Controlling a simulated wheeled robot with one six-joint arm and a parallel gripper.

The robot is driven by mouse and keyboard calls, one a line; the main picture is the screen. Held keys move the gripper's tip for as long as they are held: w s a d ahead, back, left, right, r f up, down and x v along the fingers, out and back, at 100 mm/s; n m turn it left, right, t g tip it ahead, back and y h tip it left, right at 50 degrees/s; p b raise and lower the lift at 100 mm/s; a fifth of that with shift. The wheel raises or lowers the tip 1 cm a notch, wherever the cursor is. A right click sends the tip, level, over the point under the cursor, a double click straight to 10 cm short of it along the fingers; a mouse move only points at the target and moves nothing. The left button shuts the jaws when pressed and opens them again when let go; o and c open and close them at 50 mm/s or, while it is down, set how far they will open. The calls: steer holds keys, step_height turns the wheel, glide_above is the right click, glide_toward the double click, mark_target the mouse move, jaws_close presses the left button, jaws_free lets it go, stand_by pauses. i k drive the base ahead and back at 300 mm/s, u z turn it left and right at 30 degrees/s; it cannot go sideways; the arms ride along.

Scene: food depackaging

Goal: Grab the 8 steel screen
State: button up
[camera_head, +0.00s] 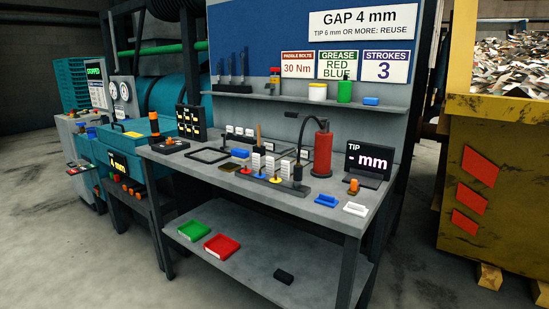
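I cannot pick out a steel screen marked 8 for certain. A dark square frame (209,155) lies flat on the left of the grey workbench (300,205). A black upright panel (191,123) with small light markings, too small to read, stands at the bench's back left. Several dark upright pieces (231,78) stand at the left of the shelf above the bench. My gripper is not in view.
A red cylinder (322,152), a row of small labelled pieces on a dark strip, and a "TIP - mm" display (370,160) occupy the bench. Green (199,228) and red (222,246) trays lie on the lower shelf. A yellow scrap container (490,190) stands right; floor is open in front.

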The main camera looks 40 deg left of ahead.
mark_target(307, 156)
steer(key=u, duration=1.55)
steer(key=i, duration=1)
steer(key=u, duration=1.2)
steer(key=i, duration=1.3)
steer(key=z, duration=0.4)
